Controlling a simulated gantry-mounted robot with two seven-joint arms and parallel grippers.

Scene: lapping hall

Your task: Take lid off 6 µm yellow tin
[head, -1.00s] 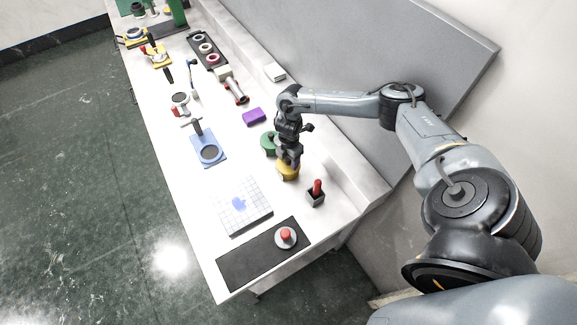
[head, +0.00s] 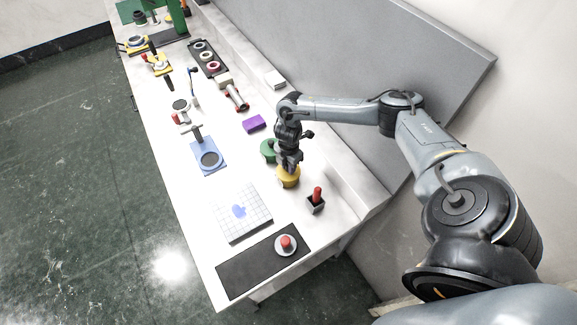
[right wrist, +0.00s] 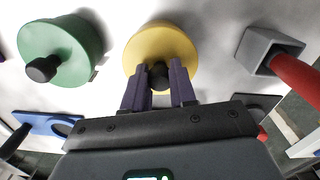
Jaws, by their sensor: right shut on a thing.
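The yellow tin (head: 288,179) stands on the white bench. It also shows in the right wrist view (right wrist: 163,44), with a black knob (right wrist: 158,76) on its lid. My right gripper (head: 289,167) is above the tin, its two fingers (right wrist: 159,88) on either side of the knob and shut on it. I see no gap between lid and tin, and the fingers hide part of the knob. A green tin (right wrist: 60,50) with a black knob stands beside it, also in the head view (head: 268,151). My left gripper is not in view.
A grey holder with a red handle (head: 316,200) stands close to the right of the yellow tin. A purple block (head: 254,123), a blue plate (head: 207,150) and a gridded plate (head: 240,213) lie around. A dark mat (head: 245,272) lies in front.

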